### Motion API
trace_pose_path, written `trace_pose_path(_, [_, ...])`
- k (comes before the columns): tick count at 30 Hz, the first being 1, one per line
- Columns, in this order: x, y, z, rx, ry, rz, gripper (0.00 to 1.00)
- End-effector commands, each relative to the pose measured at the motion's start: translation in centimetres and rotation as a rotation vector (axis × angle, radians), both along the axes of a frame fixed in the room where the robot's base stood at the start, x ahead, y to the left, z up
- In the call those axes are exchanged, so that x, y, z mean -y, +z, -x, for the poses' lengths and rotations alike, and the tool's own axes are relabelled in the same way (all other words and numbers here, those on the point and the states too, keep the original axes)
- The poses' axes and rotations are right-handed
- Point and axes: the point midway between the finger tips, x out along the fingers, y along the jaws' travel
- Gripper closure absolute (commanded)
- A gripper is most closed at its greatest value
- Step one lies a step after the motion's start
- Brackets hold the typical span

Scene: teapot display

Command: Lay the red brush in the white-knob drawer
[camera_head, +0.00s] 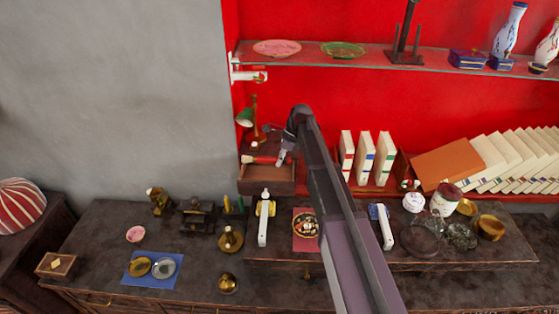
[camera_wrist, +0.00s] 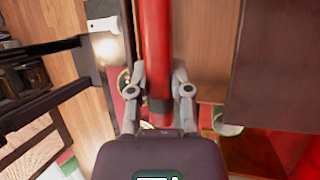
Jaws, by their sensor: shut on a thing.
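The red brush (camera_head: 262,160) is held level by my gripper (camera_head: 284,157) above the open wooden drawer (camera_head: 266,187) of the small cabinet against the red wall. A white knob (camera_head: 265,194) shows at the drawer front. In the wrist view the brush's red handle (camera_wrist: 157,45) runs between the two fingers of my gripper (camera_wrist: 160,85), which are shut on it. Its dark end band (camera_wrist: 159,106) lies near the palm. The drawer's bare wooden floor seems to show beside the handle. Whether the brush touches the drawer is unclear.
A green lamp (camera_head: 245,117) stands on the cabinet. Upright books (camera_head: 365,157) stand to the right of my arm. Below the drawer, a white-handled item (camera_head: 263,225) and brass pieces (camera_head: 230,240) crowd the dark table. A glass shelf (camera_head: 400,56) spans above.

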Motion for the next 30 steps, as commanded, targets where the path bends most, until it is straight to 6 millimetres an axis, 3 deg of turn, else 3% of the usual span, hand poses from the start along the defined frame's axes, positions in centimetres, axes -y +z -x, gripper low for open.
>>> trace_pose_path(30, [-0.1, -7.1, 0.0, 0.000, 0.001, 0.000, 1.00])
